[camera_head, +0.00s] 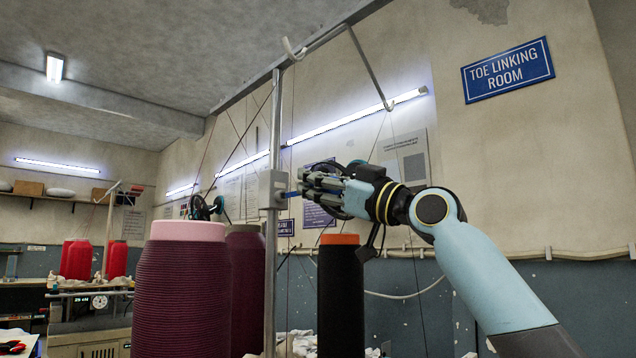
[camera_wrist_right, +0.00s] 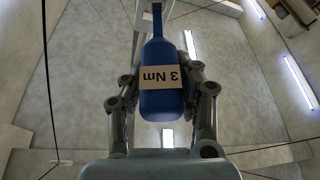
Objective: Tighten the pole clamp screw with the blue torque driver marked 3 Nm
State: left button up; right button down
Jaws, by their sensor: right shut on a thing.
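The blue torque driver (camera_wrist_right: 162,95) shows in the right wrist view, with a pale label reading "3 Nm" that appears upside down. My right gripper (camera_head: 322,187) is shut on it, with fingers on both sides of the handle. In the head view the driver's blue shaft (camera_head: 290,194) points left from the fingers to the grey pole clamp (camera_head: 271,189) on the upright metal pole (camera_head: 272,120). The shaft tip seems to meet the clamp's right side. The screw itself is too small or hidden to make out. My left gripper is not in view.
A large maroon yarn cone (camera_head: 182,295), a second dark red cone (camera_head: 245,285) and a black cone with an orange top (camera_head: 340,300) stand below and near the pole. Thin threads run around the pole. A slanted bar (camera_head: 300,50) crosses above.

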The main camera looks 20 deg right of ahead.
dwell(0.3)
jog(key=shift+w, duration=0.15)
dwell(0.3)
jog(key=shift+w+a+b, duration=0.3)
jog(key=shift+w+b, duration=0.15)
jog(key=shift+w, duration=0.45)
jog(key=shift+w, duration=0.1)
dwell(0.4)
jog(key=shift+m+t+h+p, duration=0.5)
jog(key=shift+m+h+p, duration=0.3)
jog(key=shift+m+p, duration=0.9)
jog(key=shift+w+d+m+h+p, duration=0.1)
jog(key=shift+m+h+p, duration=0.3)
jog(key=shift+m+p, duration=0.65)
jog(key=shift+d+m+t+h+p, duration=0.1)
jog(key=shift+m+t+h+p, duration=0.2)
jog(key=shift+m+p, duration=0.7)
